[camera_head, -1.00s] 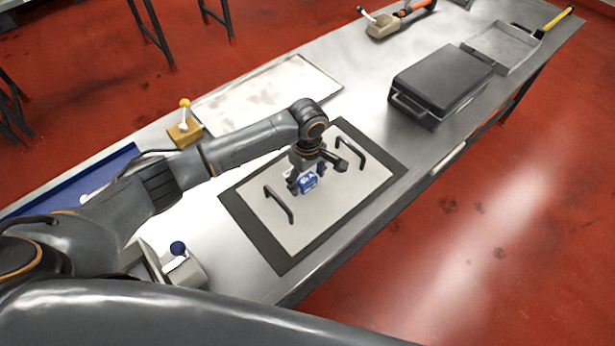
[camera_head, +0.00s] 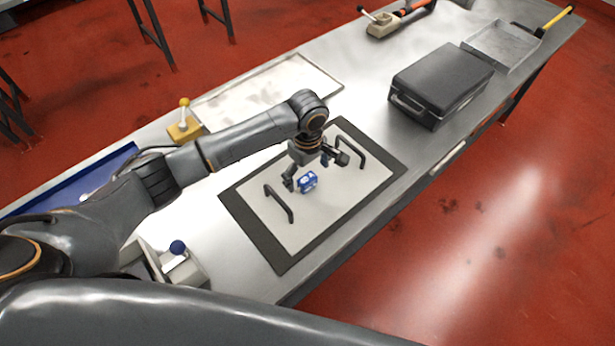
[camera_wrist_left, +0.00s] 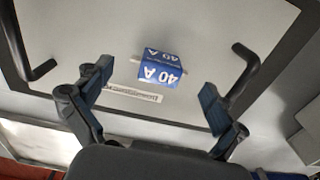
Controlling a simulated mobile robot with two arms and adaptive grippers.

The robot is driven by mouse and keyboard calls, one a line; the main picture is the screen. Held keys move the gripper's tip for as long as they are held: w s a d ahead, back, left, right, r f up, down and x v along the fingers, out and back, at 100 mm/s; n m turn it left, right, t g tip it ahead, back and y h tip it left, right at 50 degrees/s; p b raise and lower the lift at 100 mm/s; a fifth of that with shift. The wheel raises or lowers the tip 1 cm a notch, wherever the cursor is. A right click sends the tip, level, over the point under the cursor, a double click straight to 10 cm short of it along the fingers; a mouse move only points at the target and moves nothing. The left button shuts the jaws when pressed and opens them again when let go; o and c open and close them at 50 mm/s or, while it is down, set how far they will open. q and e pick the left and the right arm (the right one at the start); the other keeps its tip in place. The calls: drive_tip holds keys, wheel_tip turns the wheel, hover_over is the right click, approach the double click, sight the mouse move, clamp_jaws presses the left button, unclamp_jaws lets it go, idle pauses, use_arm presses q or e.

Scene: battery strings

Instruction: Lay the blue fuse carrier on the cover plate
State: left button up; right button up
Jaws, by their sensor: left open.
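The blue fuse carrier (camera_head: 307,182), marked 40 A, lies on the light grey cover plate (camera_head: 318,217), between the plate's two black handles. It also shows in the left wrist view (camera_wrist_left: 161,70), with a pale pin sticking out at each side. My left gripper (camera_head: 314,178) is open just above the carrier. In the left wrist view its fingers (camera_wrist_left: 152,92) are spread apart on both sides of the carrier, with a gap to it on each side. A label strip (camera_wrist_left: 132,92) on the plate shows beside the carrier. My right gripper is not in view.
A dark case (camera_head: 441,82) stands on the bench right of the plate. A pale tray (camera_head: 268,92) lies behind, with a yellow-knobbed block (camera_head: 185,126) beside it. A blue-knobbed box (camera_head: 184,268) stands near front left. The plate's front right part is clear.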

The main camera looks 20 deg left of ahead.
sight(308, 179)
use_arm(q)
wheel_tip(308, 179, up, 10)
drive_tip(key=shift+r+b, duration=0.15)
drive_tip(key=shift+b, duration=0.15)
idle(0.5)
